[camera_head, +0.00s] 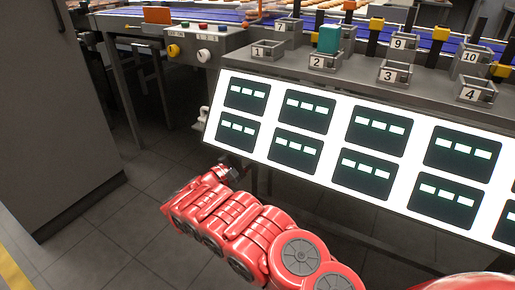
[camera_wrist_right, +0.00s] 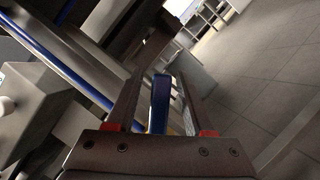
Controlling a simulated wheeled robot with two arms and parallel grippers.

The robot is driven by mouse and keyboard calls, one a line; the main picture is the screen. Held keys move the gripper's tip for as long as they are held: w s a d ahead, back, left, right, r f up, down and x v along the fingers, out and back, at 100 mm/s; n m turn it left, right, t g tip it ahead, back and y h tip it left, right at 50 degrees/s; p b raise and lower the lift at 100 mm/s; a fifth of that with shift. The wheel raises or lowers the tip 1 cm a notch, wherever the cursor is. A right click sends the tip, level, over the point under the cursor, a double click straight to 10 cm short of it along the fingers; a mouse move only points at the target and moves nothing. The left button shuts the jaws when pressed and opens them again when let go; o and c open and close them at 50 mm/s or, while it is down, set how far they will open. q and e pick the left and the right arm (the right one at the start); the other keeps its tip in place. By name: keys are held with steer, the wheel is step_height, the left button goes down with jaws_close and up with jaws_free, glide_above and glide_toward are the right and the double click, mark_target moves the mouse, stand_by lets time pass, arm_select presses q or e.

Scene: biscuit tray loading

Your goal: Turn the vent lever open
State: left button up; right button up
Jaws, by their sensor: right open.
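A blue upright bar, apparently the vent lever (camera_wrist_right: 159,108), stands between the fingers of my right gripper (camera_wrist_right: 158,92) in the right wrist view. The fingers are open, one on each side of it, with a visible gap. I cannot tell whether either touches it. The lever's mount is hidden. In the head view my red right arm reaches left from the lower right, and its dark wrist end (camera_head: 230,174) is below the left end of the display panel. The fingers and the lever are not clear there. My left gripper is not in view.
The white display panel (camera_head: 268,148) with dark screens slopes above my arm. Numbered holders (camera_head: 322,62) stand on the grey bench behind it. A grey cabinet (camera_head: 55,110) stands at left. A white fitting (camera_head: 201,119) sits by the panel's left edge. Tiled floor (camera_head: 140,205) is open below.

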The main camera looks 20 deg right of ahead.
steer(key=shift+a, duration=0.1)
steer(key=p+v, duration=0.1)
steer(key=v, duration=1.6)
steer(key=shift+a, duration=0.1)
